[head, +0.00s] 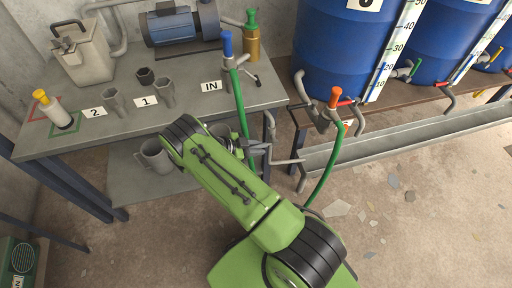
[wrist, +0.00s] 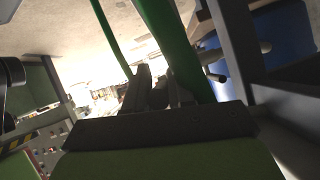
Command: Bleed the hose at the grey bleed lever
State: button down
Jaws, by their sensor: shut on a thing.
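A green hose (head: 325,172) runs from a blue-capped coupling (head: 228,45) at the IN port down past the table edge. Its other visible stretch rises to an orange-capped coupling (head: 335,97) at the first blue drum. A bent grey lever (head: 286,161) sticks out below the table's front right corner. My gripper (head: 264,149) is beside the hose there, partly hidden by my green arm. It seems shut on the grey lever. In the wrist view, the fingers (wrist: 160,92) close around a dark part, and the green hose (wrist: 172,45) passes just beyond them.
Jugs stand on the lower shelf. Blue drums (head: 340,50) and a metal trough (head: 420,130) are right.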

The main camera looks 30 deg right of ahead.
jog(key=shift+f, duration=0.1)
jog(key=c, duration=1.1)
grip_release()
jog(key=shift+d, duration=0.1)
jog(key=shift+o, duration=0.2)
jog(key=p+v, duration=0.2)
jog(key=v, duration=1.3)
jog(key=shift+a+p, duration=0.35)
jog(key=shift+w+r, duration=0.1)
jog(key=shift+r, duration=0.15)
